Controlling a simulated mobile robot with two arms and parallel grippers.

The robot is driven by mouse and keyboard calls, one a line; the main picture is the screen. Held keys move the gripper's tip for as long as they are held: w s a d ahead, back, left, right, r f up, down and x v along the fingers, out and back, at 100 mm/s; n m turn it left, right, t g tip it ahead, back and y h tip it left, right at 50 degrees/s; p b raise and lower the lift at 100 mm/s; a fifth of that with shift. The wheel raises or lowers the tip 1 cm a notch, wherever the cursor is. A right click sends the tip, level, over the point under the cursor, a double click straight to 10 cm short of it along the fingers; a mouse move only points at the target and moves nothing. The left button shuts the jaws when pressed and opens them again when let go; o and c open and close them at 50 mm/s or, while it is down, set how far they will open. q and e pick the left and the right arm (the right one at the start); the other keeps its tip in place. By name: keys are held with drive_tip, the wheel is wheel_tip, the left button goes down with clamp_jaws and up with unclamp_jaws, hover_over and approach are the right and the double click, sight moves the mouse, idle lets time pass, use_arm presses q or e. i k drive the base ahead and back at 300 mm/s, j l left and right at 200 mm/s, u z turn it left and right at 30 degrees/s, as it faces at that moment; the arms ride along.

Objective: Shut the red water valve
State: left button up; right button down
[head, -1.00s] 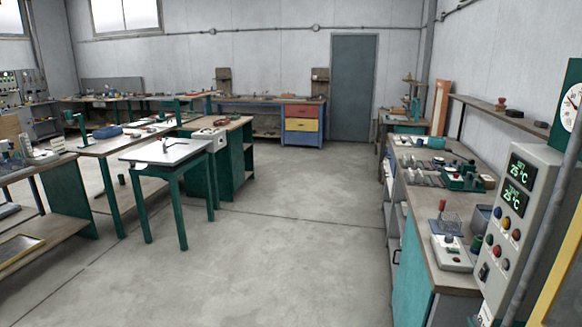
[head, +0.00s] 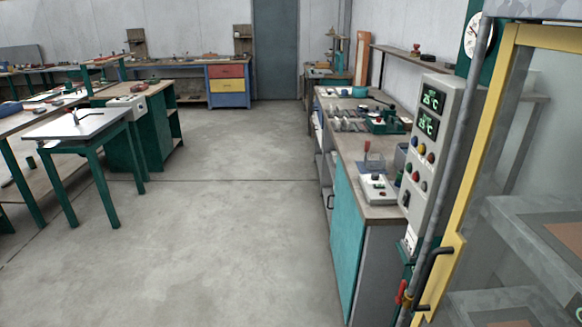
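A small red handle (head: 401,292) shows low at the right, beside a grey vertical pipe (head: 437,165) and a brass-coloured fitting (head: 407,302). It looks like the red water valve, standing roughly upright, but it is small and I cannot tell its exact position. Neither of my grippers is in view.
A grey control panel (head: 433,150) with green displays stands left of the pipe. A yellow-framed cabinet door (head: 468,190) with a black handle (head: 432,272) is at the right. A workbench (head: 345,167) runs along the right wall. The middle floor (head: 215,235) is clear.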

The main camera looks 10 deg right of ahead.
sight(398, 301)
drive_tip(key=z, duration=1.25)
